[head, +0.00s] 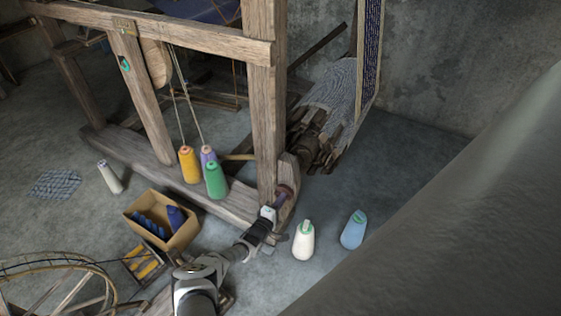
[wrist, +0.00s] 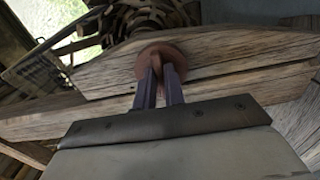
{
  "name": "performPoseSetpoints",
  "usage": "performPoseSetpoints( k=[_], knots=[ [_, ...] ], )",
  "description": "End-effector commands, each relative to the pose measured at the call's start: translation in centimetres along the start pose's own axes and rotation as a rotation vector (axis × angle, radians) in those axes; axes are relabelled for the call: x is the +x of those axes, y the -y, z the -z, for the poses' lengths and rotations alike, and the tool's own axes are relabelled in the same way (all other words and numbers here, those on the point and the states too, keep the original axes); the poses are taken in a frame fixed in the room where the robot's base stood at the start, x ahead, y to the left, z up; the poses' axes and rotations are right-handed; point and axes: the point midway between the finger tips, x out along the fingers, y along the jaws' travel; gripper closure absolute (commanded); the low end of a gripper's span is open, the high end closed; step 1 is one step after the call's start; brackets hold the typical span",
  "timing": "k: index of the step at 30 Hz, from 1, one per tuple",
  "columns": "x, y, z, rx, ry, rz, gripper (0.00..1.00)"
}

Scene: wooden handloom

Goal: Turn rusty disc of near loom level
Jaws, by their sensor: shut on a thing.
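The rusty disc (wrist: 181,56) is on the side of a wooden beam of the near loom (wrist: 235,50) in the wrist view. It is reddish brown with a raised grip across its middle. My gripper (wrist: 165,75) is shut on that raised grip, and its two dark fingers partly hide the disc. In the head view my gripper (head: 281,196) reaches the foot of the loom's front post (head: 264,120). The disc is small there and mostly hidden by the gripper. I cannot tell whether the disc is level.
A white cone (head: 303,243) and a blue cone (head: 353,232) stand on the floor right of my arm. A cardboard box (head: 190,233) and a tray with yellow things (head: 145,263) lie to the left. Yellow (head: 189,165) and green (head: 215,180) cones stand on the loom's base beam.

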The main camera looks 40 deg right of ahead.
Motion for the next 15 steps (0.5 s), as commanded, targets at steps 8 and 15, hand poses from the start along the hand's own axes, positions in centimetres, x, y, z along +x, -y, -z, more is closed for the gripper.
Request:
performPoseSetpoints(
  k=[8,15],
  knots=[
    [0.03,-0.02,-0.05,0.001,0.001,0.0,0.67],
    [-0.03,-0.02,-0.01,0.0,0.0,0.0,0.67]
  ],
)
